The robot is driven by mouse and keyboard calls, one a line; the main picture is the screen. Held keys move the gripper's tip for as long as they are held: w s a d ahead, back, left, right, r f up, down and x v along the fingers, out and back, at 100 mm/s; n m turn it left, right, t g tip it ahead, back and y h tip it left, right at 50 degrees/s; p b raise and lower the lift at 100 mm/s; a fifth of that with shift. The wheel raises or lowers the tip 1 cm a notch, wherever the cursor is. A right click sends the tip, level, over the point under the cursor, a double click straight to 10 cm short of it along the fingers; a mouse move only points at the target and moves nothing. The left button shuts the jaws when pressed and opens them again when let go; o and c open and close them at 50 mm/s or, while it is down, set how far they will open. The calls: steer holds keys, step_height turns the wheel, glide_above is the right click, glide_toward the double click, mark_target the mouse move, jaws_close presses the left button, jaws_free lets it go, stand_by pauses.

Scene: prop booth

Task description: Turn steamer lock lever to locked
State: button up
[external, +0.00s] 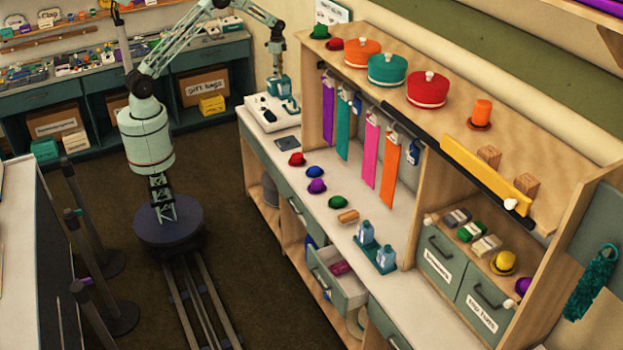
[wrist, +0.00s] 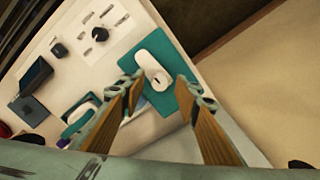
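The steamer appears as a white unit (external: 262,118) at the far left end of the counter. In the wrist view its white top panel (wrist: 75,20) carries black knobs, small dark marks and a teal plate (wrist: 190,98). A white rounded piece (wrist: 149,46) with a dark slot lies on this plate and looks like the lock lever; I cannot read its position. My gripper (wrist: 160,83) is open, its fingers apart above the plate on either side of the white piece's lower end. Contact cannot be told. In the external view my gripper (external: 288,103) is low over the steamer's far side.
A black knob (wrist: 99,34) and a dark block (wrist: 36,75) stand left of the plate. Several coloured hats, including a red one (external: 297,159), sit along the counter. A shelf's side panel (external: 315,95) rises just right of the steamer. A drawer (external: 337,278) is open below the counter.

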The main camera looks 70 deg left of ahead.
steer(key=shift+f, duration=0.35)
steer(key=c, duration=0.9)
